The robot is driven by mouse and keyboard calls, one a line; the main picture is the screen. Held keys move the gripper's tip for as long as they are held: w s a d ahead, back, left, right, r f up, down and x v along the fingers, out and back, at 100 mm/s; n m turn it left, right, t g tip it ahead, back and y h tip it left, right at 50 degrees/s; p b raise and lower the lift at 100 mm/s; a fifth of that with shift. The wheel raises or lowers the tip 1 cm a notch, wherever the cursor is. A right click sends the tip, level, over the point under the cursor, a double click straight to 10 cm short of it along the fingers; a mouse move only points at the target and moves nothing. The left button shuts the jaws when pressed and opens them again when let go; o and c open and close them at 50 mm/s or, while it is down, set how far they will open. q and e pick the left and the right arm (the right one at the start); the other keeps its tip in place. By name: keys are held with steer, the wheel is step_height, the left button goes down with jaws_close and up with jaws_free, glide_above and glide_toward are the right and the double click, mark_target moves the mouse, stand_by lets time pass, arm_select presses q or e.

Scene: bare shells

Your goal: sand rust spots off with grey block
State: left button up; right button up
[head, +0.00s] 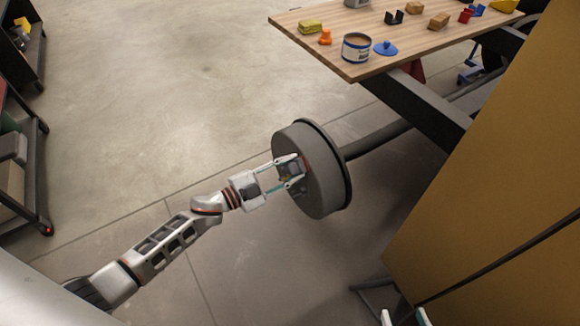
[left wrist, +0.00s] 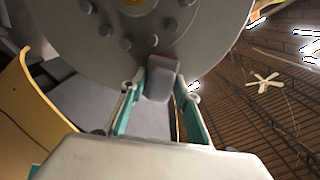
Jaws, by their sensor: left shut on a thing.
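A large grey drum (head: 312,195) on a dark axle stands below the table in the head view. Its bolted face (left wrist: 110,55) fills the top of the left wrist view. My left gripper (head: 293,172) is at this face, its teal-edged fingers shut on a grey block (left wrist: 159,82) with a reddish edge. The block is at the lower edge of the face in the wrist view; I cannot tell if they touch. I make out no clear rust spots; fingers and block hide part of the face. My right gripper (head: 404,317) shows two pale, separated fingertips at the bottom edge.
A wooden table (head: 400,45) at the top right holds an open tin (head: 356,47), a blue lid (head: 386,48), a yellow sponge (head: 310,26) and several small items. A tan panel (head: 490,150) closes the right side. The floor left of the drum is clear.

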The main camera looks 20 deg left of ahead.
arm_select(q)
steer(key=shift+p+v, duration=0.3)
steer(key=shift+v, duration=2.65)
arm_select(e)
steer(key=shift+w+r, duration=0.25)
steer(key=shift+r, duration=0.3)
steer(key=shift+w+r, duration=0.2)
steer(key=shift+r, duration=0.35)
arm_select(q)
steer(key=v, duration=0.3)
steer(key=shift+p, duration=0.4)
arm_select(e)
steer(key=shift+w+r+t, duration=0.15)
steer(key=shift+r+t, duration=0.15)
steer(key=shift+r, duration=0.15)
arm_select(q)
steer(key=shift+b+x, duration=0.3)
steer(key=shift+x, duration=3.25)
arm_select(e)
steer(key=s+d+f+g, duration=0.1)
steer(key=s+d+f, duration=0.1)
steer(key=f, duration=0.5)
steer(key=shift+s+g+h, duration=0.4)
steer(key=shift+s, duration=0.25)
